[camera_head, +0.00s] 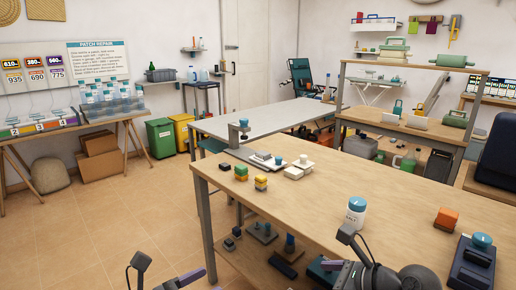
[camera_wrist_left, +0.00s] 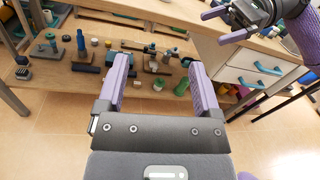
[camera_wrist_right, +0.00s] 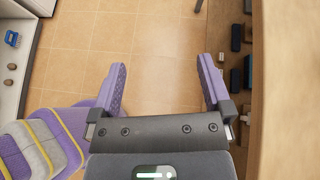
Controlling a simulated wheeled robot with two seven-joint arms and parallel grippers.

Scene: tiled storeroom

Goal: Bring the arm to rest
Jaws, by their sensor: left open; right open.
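My left gripper (camera_wrist_left: 157,68) is open and empty in the left wrist view, with its purple fingers spread in front of the workbench's lower shelf (camera_wrist_left: 75,82). My right gripper (camera_wrist_right: 161,66) is open and empty in the right wrist view, over the tiled floor beside the bench edge. My right gripper also shows at the upper right of the left wrist view (camera_wrist_left: 222,25). In the head view both arms show only partly at the bottom edge, in front of the wooden workbench (camera_head: 310,200). Neither gripper touches anything that I can see.
The bench holds a white jar with a blue lid (camera_head: 356,208), an orange block (camera_head: 446,219), colored blocks (camera_head: 261,182) and a dark blue device (camera_head: 471,266). Blue-handled drawers (camera_wrist_left: 250,75) sit under the bench. Tiled floor (camera_head: 90,225) is clear at the left.

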